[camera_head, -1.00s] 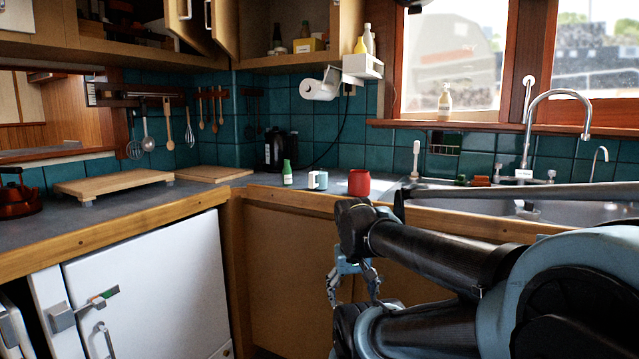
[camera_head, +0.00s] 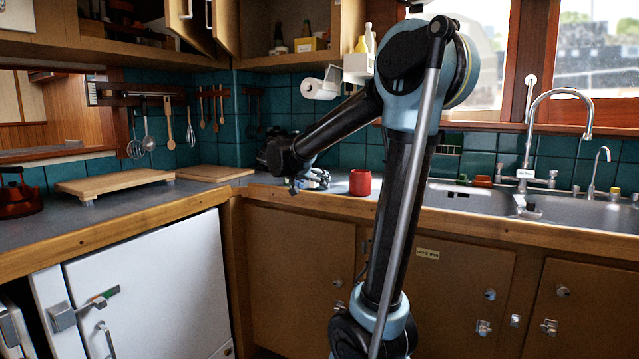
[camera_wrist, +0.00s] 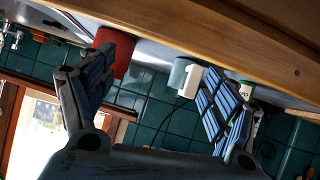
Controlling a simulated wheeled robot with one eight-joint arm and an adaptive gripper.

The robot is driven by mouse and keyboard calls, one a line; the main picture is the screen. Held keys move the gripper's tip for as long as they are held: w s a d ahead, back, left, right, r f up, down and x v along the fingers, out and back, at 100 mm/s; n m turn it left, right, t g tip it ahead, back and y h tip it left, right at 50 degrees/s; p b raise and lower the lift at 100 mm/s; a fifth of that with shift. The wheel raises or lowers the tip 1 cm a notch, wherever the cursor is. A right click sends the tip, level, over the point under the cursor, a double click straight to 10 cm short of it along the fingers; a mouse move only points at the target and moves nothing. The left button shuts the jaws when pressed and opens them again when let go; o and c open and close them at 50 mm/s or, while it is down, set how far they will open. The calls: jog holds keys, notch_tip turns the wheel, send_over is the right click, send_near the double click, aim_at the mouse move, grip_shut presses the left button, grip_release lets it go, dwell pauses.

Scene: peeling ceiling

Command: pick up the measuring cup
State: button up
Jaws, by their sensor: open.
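The red cup (camera_wrist: 125,62) is partly behind the left finger there. A green bottle with a white label (camera_wrist: 247,90) is partly behind the right finger. In the head view my gripper hides the teal cup and bottle.
The wooden counter edge (camera_wrist: 230,40) runs close by in the wrist view. The sink (camera_head: 470,200) is to the right. A paper roll (camera_head: 318,88) hangs above my gripper.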

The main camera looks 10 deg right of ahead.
jog(key=w+a+r+m+t, duration=0.1)
jog(key=w+a+r+t, duration=0.15)
jog(key=w+a, duration=0.35)
send_over(318, 190)
jog(key=s+a, duration=0.3)
jog(key=shift+g, duration=0.35)
notch_tip(318, 190, down, 4)
jog(key=shift+a+f, duration=0.15)
jog(key=shift+d+r+x, duration=0.1)
jog(key=shift+d+x, duration=0.05)
jog(key=shift+x, duration=1.15)
jog(key=shift+d+r+x, duration=0.1)
jog(key=shift+x, duration=1.2)
jog(key=shift+s, duration=0.1)
grip_shut()
